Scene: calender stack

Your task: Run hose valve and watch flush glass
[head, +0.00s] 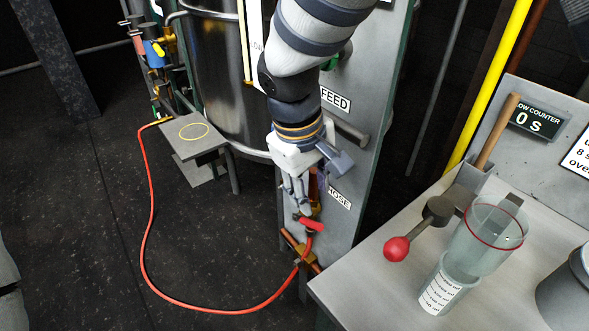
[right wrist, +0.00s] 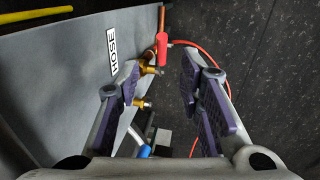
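The hose valve's red handle (head: 310,224) is low on the grey panel below the HOSE label (head: 339,199). In the right wrist view the red handle (right wrist: 162,47) stands beside brass fittings (right wrist: 148,69). My right gripper (head: 297,192) is just above the valve in the head view. Its fingers (right wrist: 160,88) are spread and hold nothing, with the valve beyond their tips. The flush glass (head: 487,240), clear with a red rim, stands on the bench at the right and looks empty. My left gripper is not seen.
A red hose (head: 147,225) loops across the dark floor from the valve to a small stand (head: 205,146). The flow counter (head: 537,118) reads 0 s. The grey bench (head: 375,285) carries a red-knobbed lever (head: 397,249). A steel tank (head: 222,70) stands behind.

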